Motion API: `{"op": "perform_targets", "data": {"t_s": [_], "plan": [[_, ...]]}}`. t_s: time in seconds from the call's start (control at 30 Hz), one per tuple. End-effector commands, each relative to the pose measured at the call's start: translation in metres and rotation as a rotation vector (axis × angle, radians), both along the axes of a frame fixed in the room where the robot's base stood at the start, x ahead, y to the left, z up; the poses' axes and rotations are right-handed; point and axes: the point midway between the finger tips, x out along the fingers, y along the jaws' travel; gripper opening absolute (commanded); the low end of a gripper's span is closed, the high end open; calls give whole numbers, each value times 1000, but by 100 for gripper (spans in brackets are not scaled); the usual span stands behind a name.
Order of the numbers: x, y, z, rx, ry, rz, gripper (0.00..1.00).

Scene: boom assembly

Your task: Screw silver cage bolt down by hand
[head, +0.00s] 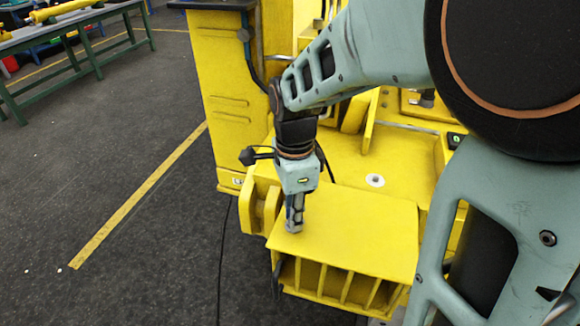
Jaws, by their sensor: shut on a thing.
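My gripper (295,222) points straight down over the left edge of the flat yellow top plate (352,240) of the machine. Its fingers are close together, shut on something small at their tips. The silver cage bolt cannot be told apart from the grey fingers at this size. The fingertips are at or just above the plate surface; I cannot tell whether they touch it. A pale round fitting (375,181) lies on the yellow deck behind the plate, apart from my gripper.
A yellow upright column (220,110) stands behind and left of my gripper. A yellow lug (262,205) is close on the left. Ribbed openings (330,283) face front below the plate. A green workbench (75,45) stands far left. The floor (110,150) at left is mostly clear.

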Motion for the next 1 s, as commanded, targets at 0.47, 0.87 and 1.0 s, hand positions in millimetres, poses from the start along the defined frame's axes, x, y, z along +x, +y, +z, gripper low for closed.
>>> {"op": "perform_targets", "data": {"t_s": [0.47,0.87,1.0], "plan": [[4,2,5,6,-14,-41,0],[2,1,2,3,-8,-40,35],[2,1,2,2,-5,-39,35]]}}
